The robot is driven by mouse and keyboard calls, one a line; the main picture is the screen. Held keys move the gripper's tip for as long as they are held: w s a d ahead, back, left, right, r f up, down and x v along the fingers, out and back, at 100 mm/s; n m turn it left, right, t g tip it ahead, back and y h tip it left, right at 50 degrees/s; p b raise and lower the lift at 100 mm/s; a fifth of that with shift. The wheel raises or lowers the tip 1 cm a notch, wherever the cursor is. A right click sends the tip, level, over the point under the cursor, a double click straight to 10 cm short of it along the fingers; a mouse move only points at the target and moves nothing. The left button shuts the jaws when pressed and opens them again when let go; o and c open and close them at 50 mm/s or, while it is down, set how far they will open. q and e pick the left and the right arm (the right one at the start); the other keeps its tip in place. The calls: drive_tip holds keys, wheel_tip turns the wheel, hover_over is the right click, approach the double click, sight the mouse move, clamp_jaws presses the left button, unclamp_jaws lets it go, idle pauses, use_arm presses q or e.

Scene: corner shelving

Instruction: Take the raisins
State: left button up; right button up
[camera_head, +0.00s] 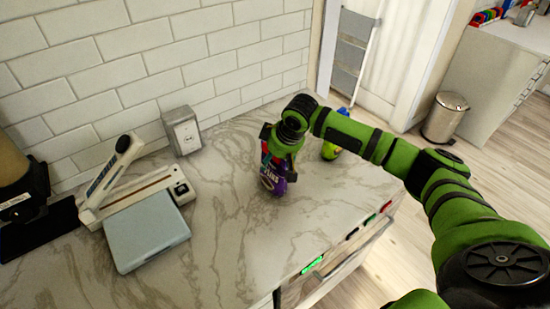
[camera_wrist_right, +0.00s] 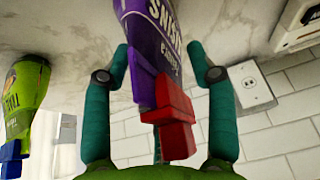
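A purple package (camera_head: 272,180) with a red cap stands on the marble counter, partly hidden under my right gripper (camera_head: 277,150). The right wrist view shows the same purple package (camera_wrist_right: 152,30) and its red cap (camera_wrist_right: 172,115) between the two teal fingers of my right gripper (camera_wrist_right: 160,60). The fingertips are on either side of it and very close. I cannot tell whether they press on it. Its white lettering is only partly visible, and I cannot read the word raisins on it. My left gripper is not in view.
A green package with a blue cap (camera_head: 331,150) stands just right of my right gripper; it also shows in the right wrist view (camera_wrist_right: 28,95). A pale blue scale-like device (camera_head: 147,232) and a wall outlet (camera_head: 183,131) are to the left. The counter's front is clear.

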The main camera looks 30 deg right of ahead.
drive_tip(key=shift+r, duration=0.15)
drive_tip(key=a+v, duration=0.1)
drive_tip(key=v, duration=1)
drive_tip(key=shift+s+d+r, duration=0.2)
drive_tip(key=shift+d+r, duration=0.1)
drive_tip(key=shift+d, duration=0.2)
